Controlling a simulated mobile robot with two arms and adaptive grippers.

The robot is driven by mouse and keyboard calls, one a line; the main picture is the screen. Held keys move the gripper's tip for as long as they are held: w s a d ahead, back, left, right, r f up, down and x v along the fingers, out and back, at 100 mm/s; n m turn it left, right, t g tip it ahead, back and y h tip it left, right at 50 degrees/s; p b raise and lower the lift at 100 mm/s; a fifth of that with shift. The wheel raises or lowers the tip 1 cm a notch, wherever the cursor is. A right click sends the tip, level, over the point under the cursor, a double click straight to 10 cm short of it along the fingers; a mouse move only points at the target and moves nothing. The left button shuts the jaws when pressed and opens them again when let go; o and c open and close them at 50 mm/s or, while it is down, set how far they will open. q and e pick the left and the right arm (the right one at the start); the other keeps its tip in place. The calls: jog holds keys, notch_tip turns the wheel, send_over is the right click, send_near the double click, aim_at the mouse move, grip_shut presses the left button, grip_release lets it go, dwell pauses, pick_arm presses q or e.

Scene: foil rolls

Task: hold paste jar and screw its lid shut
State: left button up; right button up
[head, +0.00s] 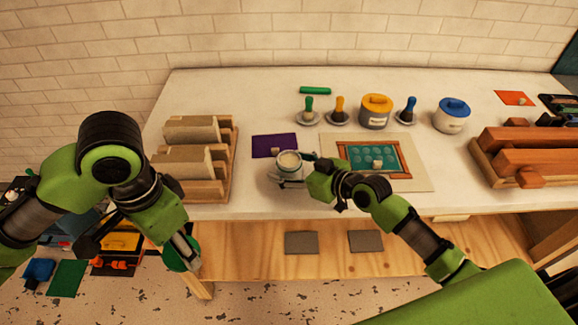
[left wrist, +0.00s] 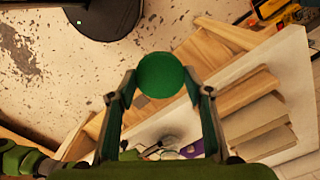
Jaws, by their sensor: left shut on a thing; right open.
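The open paste jar (head: 289,162), pale with a cream top, stands on the white table near its front edge. My right gripper (head: 291,170) is open, with its fingers at the sides of the jar; I cannot tell whether they touch it. A round green lid (head: 178,254) is in my left gripper (head: 190,258), off the table's front left edge and away from the jar. In the left wrist view the lid (left wrist: 160,75) sits between the two fingertips (left wrist: 160,84), its flat face toward the camera.
A wooden rack (head: 228,165) stands left of the jar and a purple card (head: 274,146) lies behind it. A framed green screen (head: 370,158) lies to the right. Yellow (head: 376,111) and blue-lidded (head: 452,115) jars and several spatulas stand at the back. Wooden holders (head: 525,157) fill the right.

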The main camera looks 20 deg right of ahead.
aim_at(289, 161)
dwell(0.3)
jog(key=c, duration=1.4)
jog(key=shift+r, duration=0.1)
pick_arm(q)
jog(key=shift+f+b, duration=0.5)
jog(key=shift+b, duration=0.05)
pick_arm(e)
notch_tip(289, 161, up, 10)
jog(key=shift+f, duration=0.1)
